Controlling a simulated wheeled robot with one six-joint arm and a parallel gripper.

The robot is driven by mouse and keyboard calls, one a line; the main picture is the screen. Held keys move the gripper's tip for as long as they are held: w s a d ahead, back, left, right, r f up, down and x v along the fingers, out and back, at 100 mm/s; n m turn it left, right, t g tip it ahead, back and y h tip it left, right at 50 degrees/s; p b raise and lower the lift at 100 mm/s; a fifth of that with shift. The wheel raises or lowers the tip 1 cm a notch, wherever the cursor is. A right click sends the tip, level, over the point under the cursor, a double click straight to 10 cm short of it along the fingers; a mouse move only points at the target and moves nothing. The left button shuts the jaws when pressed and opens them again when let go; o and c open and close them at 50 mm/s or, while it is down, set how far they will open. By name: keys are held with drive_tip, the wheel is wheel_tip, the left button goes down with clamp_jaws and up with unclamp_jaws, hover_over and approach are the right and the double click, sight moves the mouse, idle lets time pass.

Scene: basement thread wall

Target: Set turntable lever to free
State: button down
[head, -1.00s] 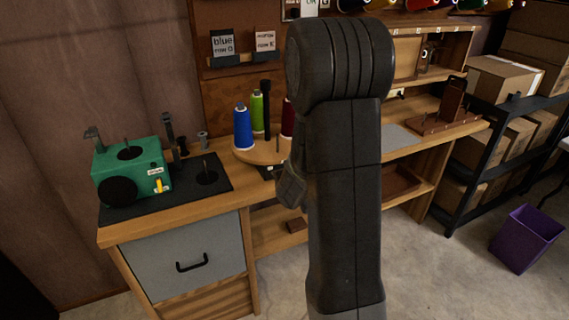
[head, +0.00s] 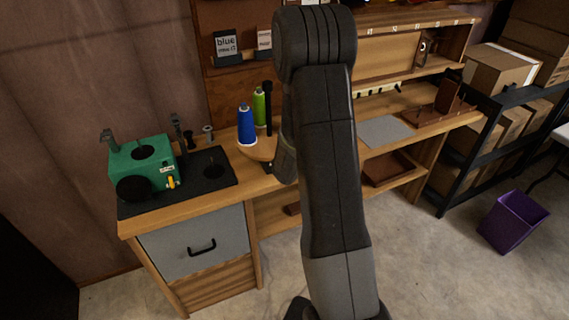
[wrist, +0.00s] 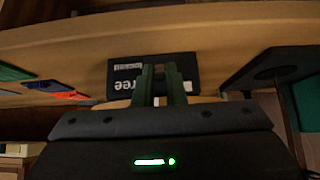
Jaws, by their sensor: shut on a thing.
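The round wooden turntable (head: 256,152) stands on the bench with a blue thread cone (head: 246,125) and a green thread cone (head: 260,107) on it. My arm hides its right part. In the wrist view, my gripper (wrist: 163,72) is at a black label plate (wrist: 124,73) with white lettering that reads "free" upside down. The two fingers are close together over the plate, shut on what I take to be the turntable lever. The lever itself is hidden between the fingers, so its position cannot be told. In the head view my arm hides the gripper.
A green winder (head: 143,167) stands on a dark mat (head: 214,185) at the bench's left end. A grey drawer (head: 190,240) is below. A grey sheet (head: 385,131) lies on the bench right of my arm. A purple bin (head: 513,222) stands on the floor at right.

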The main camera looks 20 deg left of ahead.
idle(0.4)
drive_tip(key=c, duration=1.5)
unclamp_jaws()
drive_tip(key=p+v, duration=0.4)
drive_tip(key=v, duration=0.9)
drive_tip(key=shift+s+d+r, duration=0.1)
drive_tip(key=shift+d+r, duration=0.15)
drive_tip(key=shift+r, duration=0.05)
drive_tip(key=b+x, duration=0.4)
drive_tip(key=x, duration=1)
